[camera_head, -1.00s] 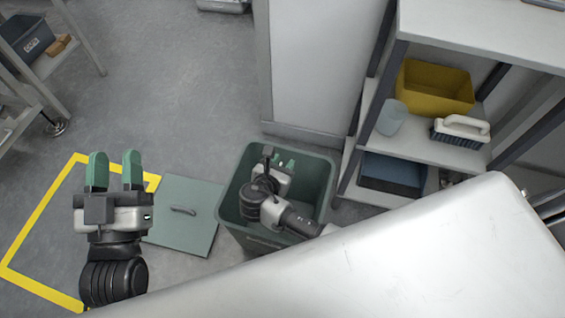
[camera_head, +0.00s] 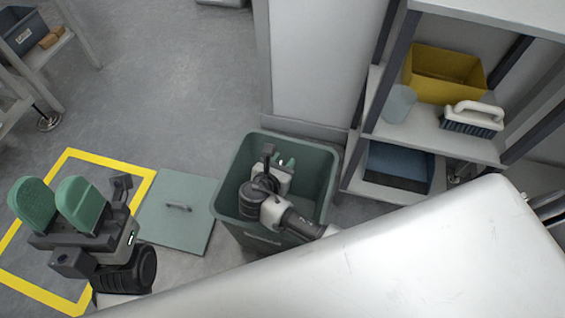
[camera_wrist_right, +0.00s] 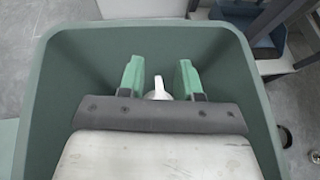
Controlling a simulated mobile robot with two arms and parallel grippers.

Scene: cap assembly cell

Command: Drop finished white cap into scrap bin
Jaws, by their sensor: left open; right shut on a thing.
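The scrap bin (camera_head: 322,170) is a dark green open container on the floor. Its rim and inner walls also fill the right wrist view (camera_wrist_right: 45,110). My right gripper (camera_head: 286,163) is down inside the bin's mouth. In the right wrist view its green fingers are shut on the white cap (camera_wrist_right: 160,88), seen as a small pale piece between them. In the head view the cap is hidden by my wrist and fingers. My left gripper (camera_head: 55,198) is open and empty, above the yellow floor marking left of the bin.
A green lid (camera_head: 175,222) with a handle lies on the floor left of the bin. A shelf at right holds a yellow bin (camera_head: 440,80), a pale cup (camera_head: 398,104), a brush (camera_head: 473,118) and a blue bin (camera_head: 398,165). A pale panel stands behind.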

